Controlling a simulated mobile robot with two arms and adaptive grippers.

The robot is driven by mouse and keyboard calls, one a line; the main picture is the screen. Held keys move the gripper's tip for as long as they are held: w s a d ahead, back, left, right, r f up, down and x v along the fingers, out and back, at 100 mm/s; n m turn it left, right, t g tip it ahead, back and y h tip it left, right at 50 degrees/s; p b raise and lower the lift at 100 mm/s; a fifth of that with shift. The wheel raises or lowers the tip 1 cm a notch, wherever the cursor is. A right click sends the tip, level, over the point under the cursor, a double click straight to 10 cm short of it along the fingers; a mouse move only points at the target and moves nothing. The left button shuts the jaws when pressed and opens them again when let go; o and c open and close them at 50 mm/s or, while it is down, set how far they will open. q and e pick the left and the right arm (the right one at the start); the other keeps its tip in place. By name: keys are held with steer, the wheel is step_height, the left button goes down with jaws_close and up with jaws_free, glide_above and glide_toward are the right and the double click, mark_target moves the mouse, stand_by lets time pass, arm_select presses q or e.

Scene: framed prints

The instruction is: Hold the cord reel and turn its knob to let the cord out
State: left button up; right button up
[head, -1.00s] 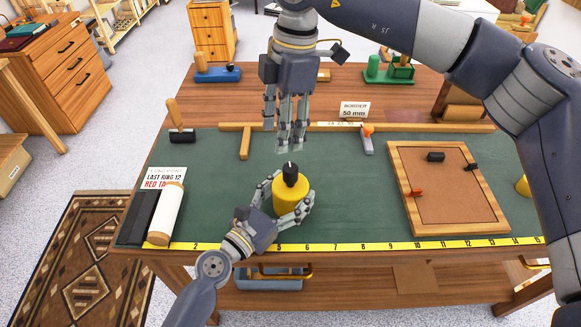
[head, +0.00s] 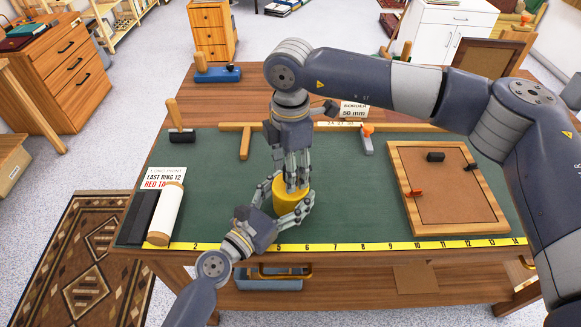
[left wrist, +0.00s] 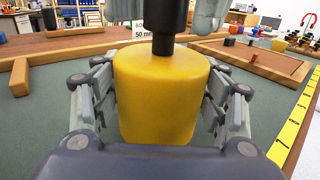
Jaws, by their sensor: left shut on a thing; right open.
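The yellow cord reel (head: 291,194) stands upright on the green mat near the table's front edge. My left gripper (head: 283,207) is shut on its body, with fingers on both sides; the left wrist view also shows the reel (left wrist: 156,95) between these fingers. The black knob (left wrist: 170,25) stands on top of the reel in the left wrist view. My right gripper (head: 297,183) points down over the reel, its open fingers around or beside the knob, and hides the knob in the head view. I cannot tell whether they touch it. No loose cord shows.
A wooden frame with a brown panel (head: 440,185) lies to the right. A white roll (head: 166,213) and a dark strip (head: 138,217) lie at the left. A wooden rail (head: 240,127) runs behind the reel. A yellow ruler strip (head: 350,246) edges the table's front.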

steer(key=shift+f, duration=0.1)
steer(key=c, duration=1)
steer(key=shift+c, duration=0.2)
